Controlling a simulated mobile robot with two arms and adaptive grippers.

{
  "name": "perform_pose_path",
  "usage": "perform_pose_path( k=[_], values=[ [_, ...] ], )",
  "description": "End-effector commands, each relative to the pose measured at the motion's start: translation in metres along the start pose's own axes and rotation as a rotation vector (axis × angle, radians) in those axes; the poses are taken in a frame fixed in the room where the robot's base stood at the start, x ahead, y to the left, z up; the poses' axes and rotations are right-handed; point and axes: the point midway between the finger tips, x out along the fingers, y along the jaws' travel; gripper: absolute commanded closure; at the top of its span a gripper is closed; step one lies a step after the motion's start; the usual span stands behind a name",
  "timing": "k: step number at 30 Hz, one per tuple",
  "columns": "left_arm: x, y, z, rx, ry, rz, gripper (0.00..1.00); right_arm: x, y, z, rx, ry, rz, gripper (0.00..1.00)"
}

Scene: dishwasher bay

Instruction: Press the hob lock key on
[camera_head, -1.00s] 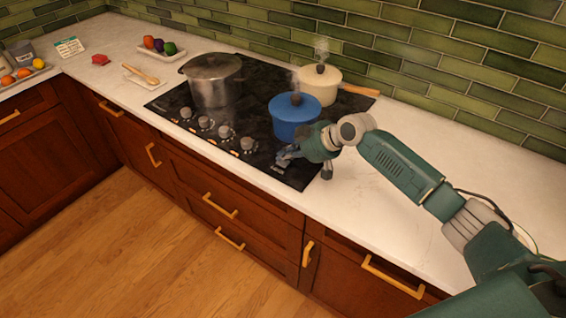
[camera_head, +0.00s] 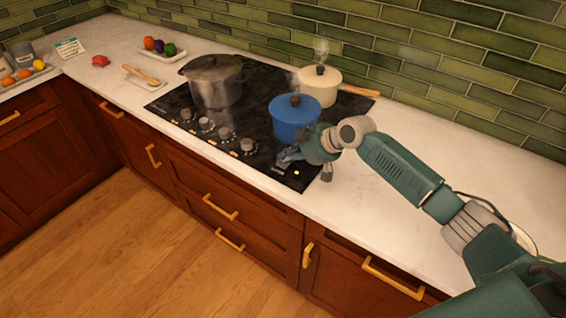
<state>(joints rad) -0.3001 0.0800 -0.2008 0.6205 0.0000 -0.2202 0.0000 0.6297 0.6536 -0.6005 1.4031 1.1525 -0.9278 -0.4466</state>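The black hob (camera_head: 255,128) is set in the white counter, with several knobs along its front edge. At its front right corner a small orange-white light (camera_head: 296,172) glows. A small pale marking (camera_head: 277,169) lies just left of the light; it is too small to read. My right gripper (camera_head: 287,157) is low over this corner, just behind the marking and light, pointing left. Its fingers are small and dark, and I cannot tell if they are open or shut, or if they touch the glass. My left gripper is not in view.
A blue lidded pot (camera_head: 294,121) stands close behind my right gripper. A steaming cream pan (camera_head: 318,86) with a wooden handle is farther back, and a steel pot (camera_head: 212,82) stands at the left.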

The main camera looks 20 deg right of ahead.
Motion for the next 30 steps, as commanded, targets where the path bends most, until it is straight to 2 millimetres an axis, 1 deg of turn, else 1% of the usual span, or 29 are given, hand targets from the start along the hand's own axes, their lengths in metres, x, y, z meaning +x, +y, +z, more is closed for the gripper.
perform_pose_path(
  k=[1,11,14,27,30],
  values=[
    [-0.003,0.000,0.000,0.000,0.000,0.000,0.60,-0.002,0.000,-0.003,0.000,0.001,0.000,1.00],
    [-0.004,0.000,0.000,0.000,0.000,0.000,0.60,-0.003,0.000,-0.004,-0.001,0.002,0.000,1.00],
    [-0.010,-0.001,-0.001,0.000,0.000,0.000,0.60,-0.008,0.000,-0.009,-0.001,0.002,0.000,1.00],
    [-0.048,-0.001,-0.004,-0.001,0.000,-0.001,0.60,-0.040,0.000,-0.041,0.000,0.002,0.001,1.00],
    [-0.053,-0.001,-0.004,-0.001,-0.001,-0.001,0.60,-0.044,0.000,-0.046,0.000,0.002,0.001,1.00]
  ],
)
